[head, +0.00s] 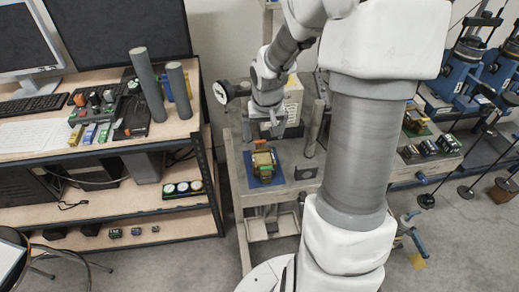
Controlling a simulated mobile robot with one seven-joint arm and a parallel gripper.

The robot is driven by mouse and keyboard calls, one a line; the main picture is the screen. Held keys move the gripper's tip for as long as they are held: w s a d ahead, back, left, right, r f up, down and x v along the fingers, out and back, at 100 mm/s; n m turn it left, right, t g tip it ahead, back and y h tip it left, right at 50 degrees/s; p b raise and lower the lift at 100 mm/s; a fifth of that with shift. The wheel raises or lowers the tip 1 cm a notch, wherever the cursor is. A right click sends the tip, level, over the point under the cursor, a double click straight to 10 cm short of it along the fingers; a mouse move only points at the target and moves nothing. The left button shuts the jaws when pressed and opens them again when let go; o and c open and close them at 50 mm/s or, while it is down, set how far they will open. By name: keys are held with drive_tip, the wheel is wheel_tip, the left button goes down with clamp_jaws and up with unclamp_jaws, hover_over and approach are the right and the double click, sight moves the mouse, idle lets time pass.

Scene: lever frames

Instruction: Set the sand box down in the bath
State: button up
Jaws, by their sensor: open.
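A small brown and yellow box (261,159), which looks like the sand box, sits on a blue square (250,177) on the grey metal bench. Whether this blue square is the bath or a flat mat, I cannot tell, and I see no other thing that is clearly a bath. My gripper (271,136) points down just above and behind the box. It is open, and I see nothing held in it. The fingers are small in the picture, and any gap between them and the box is hard to judge.
My own arm hides the bench's right part. A wooden shelf desk (100,205) with grey pipes (147,85) is at left. Blue machines (462,68) stand at right. The bench's front left is clear.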

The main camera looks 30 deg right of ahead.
sight(263, 159)
drive_tip(key=shift+s+a+f+b+x, duration=0.1)
drive_tip(key=shift+s+b+x, duration=0.3)
drive_tip(key=shift+b+x, duration=1.3)
drive_tip(key=shift+s+a+f+b+x, duration=0.15)
drive_tip(key=shift+s+b+x, duration=0.25)
drive_tip(key=shift+b+x, duration=1.3)
drive_tip(key=shift+s+a+f+b+x, duration=0.1)
drive_tip(key=shift+s+b+x, duration=0.3)
drive_tip(key=shift+b+x, duration=1.25)
drive_tip(key=shift+f+p, duration=0.25)
drive_tip(key=shift+p, duration=0.15)
drive_tip(key=shift+w, duration=0.1)
drive_tip(key=c, duration=1.5)
drive_tip(key=shift+w+d+r+p+v, duration=0.1)
drive_tip(key=shift+w+p+v, duration=0.2)
drive_tip(key=shift+p+v, duration=0.85)
drive_tip(key=shift+w+d+r+p+v, duration=0.1)
drive_tip(key=shift+w+p+v, duration=0.15)
drive_tip(key=shift+p+v, duration=0.9)
drive_tip(key=shift+w+d+p+v, duration=0.1)
drive_tip(key=shift+w+p+v, duration=0.2)
drive_tip(key=shift+p+v, duration=0.85)
drive_tip(key=shift+r+b, duration=0.3)
drive_tip(key=shift+a+f, duration=0.1)
drive_tip(key=shift+a, duration=0.05)
